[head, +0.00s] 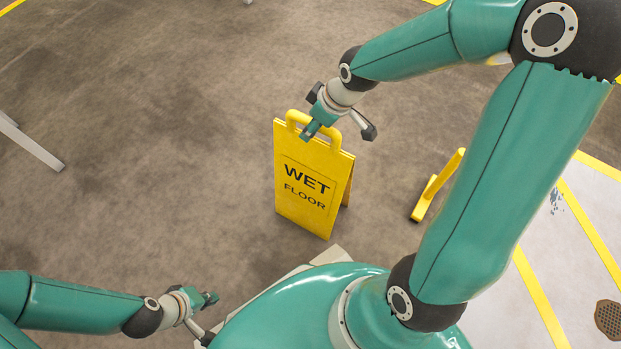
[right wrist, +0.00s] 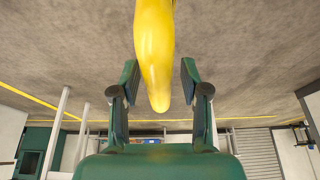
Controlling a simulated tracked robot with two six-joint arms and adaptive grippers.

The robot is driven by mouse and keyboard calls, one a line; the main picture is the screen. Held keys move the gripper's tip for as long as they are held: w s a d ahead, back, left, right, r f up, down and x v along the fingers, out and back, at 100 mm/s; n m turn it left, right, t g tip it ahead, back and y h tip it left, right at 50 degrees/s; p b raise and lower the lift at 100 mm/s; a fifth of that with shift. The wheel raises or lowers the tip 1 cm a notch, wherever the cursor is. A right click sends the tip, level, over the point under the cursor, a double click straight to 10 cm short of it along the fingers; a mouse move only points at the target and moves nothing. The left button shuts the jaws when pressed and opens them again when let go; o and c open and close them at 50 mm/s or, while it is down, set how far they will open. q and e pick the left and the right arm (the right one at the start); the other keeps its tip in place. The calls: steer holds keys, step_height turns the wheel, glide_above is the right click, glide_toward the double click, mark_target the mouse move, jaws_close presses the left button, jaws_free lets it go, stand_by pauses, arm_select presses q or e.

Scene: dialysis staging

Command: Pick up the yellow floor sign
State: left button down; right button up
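The yellow floor sign (head: 296,210) stands upright on the floor in the middle of the head view, its "WET FLOOR" panel facing my body. A yellow loop handle is on its top. My right gripper (head: 339,134) is at this handle, with one finger on each side. In the right wrist view the yellow handle (right wrist: 154,55) runs between the two spread fingers, with gaps on both sides, so the gripper is open. My left gripper (head: 212,317) is low at the left, far from the sign, with its fingers apart and empty; my body partly hides it.
A yellow upright with a foot (head: 437,187) stands right of the sign, partly behind my right arm. A pale leg or bar (head: 35,146) reaches in at the left edge. Floor left of the sign is clear. Yellow lines and a round drain (head: 608,318) are at the right.

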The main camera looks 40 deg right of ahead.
jaws_close()
steer(key=shift+r, duration=0.1)
